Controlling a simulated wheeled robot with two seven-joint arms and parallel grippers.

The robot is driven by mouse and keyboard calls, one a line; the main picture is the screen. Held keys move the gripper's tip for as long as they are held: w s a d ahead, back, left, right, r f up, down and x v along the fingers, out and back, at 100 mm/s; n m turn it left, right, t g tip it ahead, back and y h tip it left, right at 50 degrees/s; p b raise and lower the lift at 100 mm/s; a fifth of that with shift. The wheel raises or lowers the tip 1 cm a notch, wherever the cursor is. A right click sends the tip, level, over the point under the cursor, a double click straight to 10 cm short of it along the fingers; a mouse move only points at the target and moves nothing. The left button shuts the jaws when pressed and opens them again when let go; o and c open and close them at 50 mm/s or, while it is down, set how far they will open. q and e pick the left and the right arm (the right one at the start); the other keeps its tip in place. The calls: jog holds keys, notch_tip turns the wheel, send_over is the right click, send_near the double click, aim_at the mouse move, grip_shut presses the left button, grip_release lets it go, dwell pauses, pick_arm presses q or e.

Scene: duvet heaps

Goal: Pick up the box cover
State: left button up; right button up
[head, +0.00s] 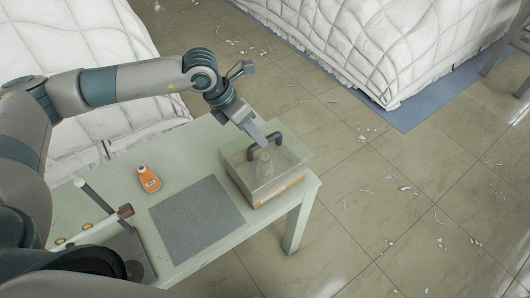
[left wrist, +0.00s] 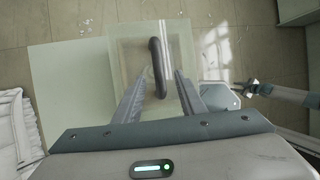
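The box cover (head: 284,155) is a clear lid with a dark arched handle (head: 278,139). It sits on a translucent, tan-based box (head: 276,190) at the right end of the pale green table. My left gripper (head: 260,138) is just above the cover, close to the handle. In the left wrist view its two fingers (left wrist: 157,82) are apart, and the handle (left wrist: 156,55) shows in the gap between them. I see no grip on the handle; whether a finger touches it is unclear.
An orange bottle (head: 148,180), a dark grey mat (head: 196,218) and a hammer-like tool (head: 100,224) are on the table, left of the box. White quilted beds stand behind; littered tiled floor lies right.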

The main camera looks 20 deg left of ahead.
aim_at(265, 153)
pick_arm(q)
jog(key=shift+w+d+f+p, duration=0.1)
jog(key=shift+d+f+p, duration=0.15)
jog(key=shift+f+p, duration=0.45)
jog(key=p+x, duration=0.2)
jog(key=shift+w+d+f, duration=0.1)
jog(key=shift+d+f, duration=0.05)
jog(key=shift+f, duration=0.15)
jog(key=shift+w+d+f, duration=0.1)
jog(key=shift+d+f, duration=0.05)
jog(key=shift+f, duration=0.35)
grip_shut()
